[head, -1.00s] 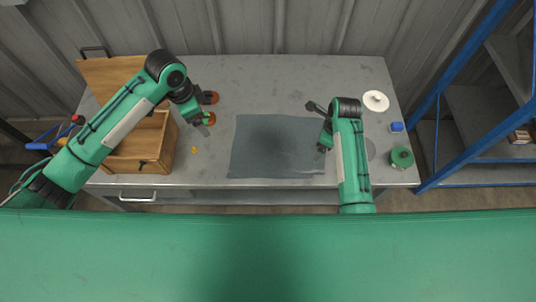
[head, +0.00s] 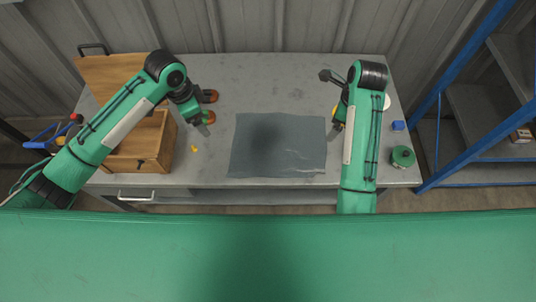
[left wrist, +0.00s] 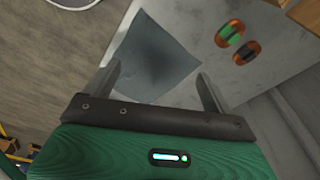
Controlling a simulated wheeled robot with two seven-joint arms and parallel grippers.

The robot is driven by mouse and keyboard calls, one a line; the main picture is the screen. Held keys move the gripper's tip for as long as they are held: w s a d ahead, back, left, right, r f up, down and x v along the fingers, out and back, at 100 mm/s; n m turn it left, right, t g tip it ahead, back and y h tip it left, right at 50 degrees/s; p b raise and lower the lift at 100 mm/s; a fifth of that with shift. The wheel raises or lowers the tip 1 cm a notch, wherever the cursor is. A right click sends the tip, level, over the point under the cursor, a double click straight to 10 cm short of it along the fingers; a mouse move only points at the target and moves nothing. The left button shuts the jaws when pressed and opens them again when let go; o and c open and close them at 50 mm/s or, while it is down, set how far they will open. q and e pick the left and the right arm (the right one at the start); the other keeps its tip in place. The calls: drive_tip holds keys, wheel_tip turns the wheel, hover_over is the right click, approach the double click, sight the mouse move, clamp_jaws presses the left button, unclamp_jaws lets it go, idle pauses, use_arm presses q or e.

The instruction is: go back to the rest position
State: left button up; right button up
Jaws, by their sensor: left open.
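My left gripper (head: 205,130) hangs over the table, just right of the wooden box. In the left wrist view its two fingers (left wrist: 160,88) are spread apart with nothing between them. My right gripper (head: 335,126) is mostly hidden behind my right forearm, right of the dark mat, and its fingers cannot be made out. A small yellow-orange patch (head: 336,111) shows beside it; what it belongs to is unclear.
A wooden box (head: 159,146) with raised lid stands at left. Two orange pieces (left wrist: 230,33) (left wrist: 246,53) lie near my left gripper. The grey mat (head: 277,146) is bare. A green round object (head: 403,156), a blue block (head: 398,126) and a partly hidden white disc (head: 387,102) lie at right.

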use_arm(q)
drive_tip(key=shift+s+r, duration=0.1)
drive_tip(key=shift+r, duration=0.5)
use_arm(e)
drive_tip(key=shift+s+d+r, duration=0.1)
drive_tip(key=shift+s+r, duration=0.05)
drive_tip(key=shift+r, duration=0.5)
